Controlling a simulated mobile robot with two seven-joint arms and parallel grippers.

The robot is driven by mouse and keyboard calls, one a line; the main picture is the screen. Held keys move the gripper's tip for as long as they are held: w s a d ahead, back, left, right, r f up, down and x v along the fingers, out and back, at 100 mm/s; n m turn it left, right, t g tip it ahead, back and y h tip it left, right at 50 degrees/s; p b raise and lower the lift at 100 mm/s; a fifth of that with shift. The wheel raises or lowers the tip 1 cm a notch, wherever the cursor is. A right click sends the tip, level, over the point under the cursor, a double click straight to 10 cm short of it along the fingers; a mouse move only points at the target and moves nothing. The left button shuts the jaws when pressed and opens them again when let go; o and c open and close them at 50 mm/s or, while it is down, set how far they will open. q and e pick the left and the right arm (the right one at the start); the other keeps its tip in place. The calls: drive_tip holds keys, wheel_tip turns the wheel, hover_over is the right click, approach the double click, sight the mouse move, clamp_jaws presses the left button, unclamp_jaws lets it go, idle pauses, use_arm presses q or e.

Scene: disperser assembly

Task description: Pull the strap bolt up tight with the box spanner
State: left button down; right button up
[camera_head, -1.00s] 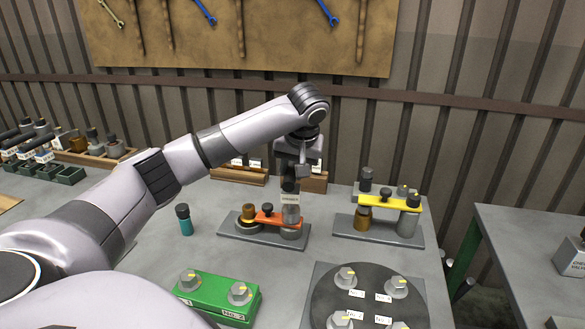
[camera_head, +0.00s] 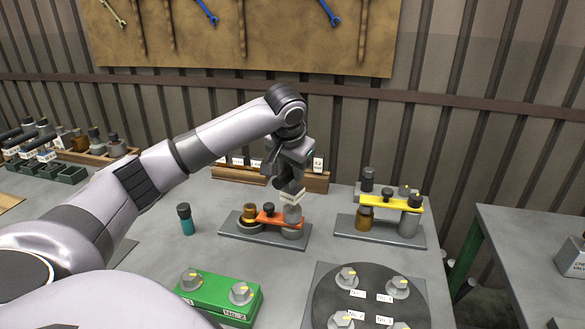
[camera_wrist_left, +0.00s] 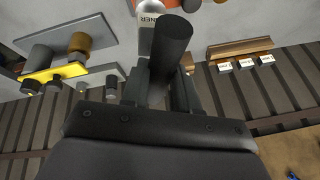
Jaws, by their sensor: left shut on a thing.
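My left gripper (camera_head: 285,178) is shut on the dark handle of the box spanner (camera_head: 291,198), which has a white label band. In the left wrist view the dark handle (camera_wrist_left: 170,45) stands between the fingers, its label partly cut off. The spanner leans and its lower end is at the right post (camera_head: 291,231) of the near fixture, at the end of the orange strap (camera_head: 272,218). The strap bolt under it is hidden, and I cannot tell whether the spanner is seated. My right gripper is not in view.
A second fixture with a yellow strap (camera_head: 390,202) stands to the right. A teal-bodied bottle (camera_head: 186,220) is at the left. A green block (camera_head: 219,297) and a dark round plate (camera_head: 367,305) with several knobs lie in front. A wooden rack (camera_head: 315,183) stands behind.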

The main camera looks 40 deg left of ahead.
use_arm(q)
drive_tip(key=shift+r+m, duration=0.15)
drive_tip(key=shift+m, duration=0.15)
drive_tip(key=shift+r, duration=0.1)
